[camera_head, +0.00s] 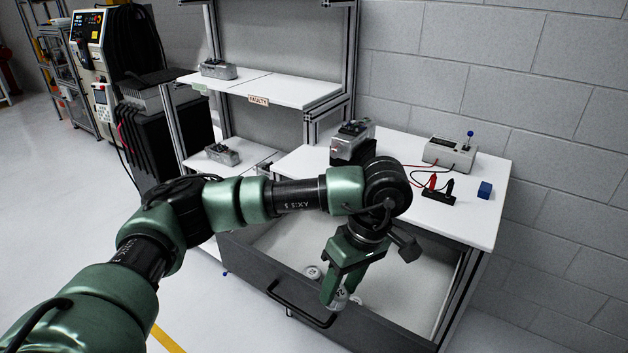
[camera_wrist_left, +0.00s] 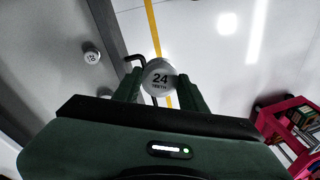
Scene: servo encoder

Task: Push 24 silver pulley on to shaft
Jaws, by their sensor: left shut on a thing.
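My left gripper (camera_head: 340,288) is shut on a silver pulley (camera_wrist_left: 160,78) marked "24 TEETH". In the left wrist view the pulley sits between the two green fingers, its numbered face toward the camera. In the head view only a little of it shows at the fingertips, over the open drawer (camera_head: 425,285). A grey servo unit (camera_head: 352,143) stands on the white table, behind my left arm and well apart from the pulley. Its shaft is too small to make out clearly. My right gripper is not in view.
Another round pulley (camera_head: 313,272) lies in the drawer; it also shows in the left wrist view (camera_wrist_left: 92,56). The drawer handle (camera_head: 300,306) juts out front.

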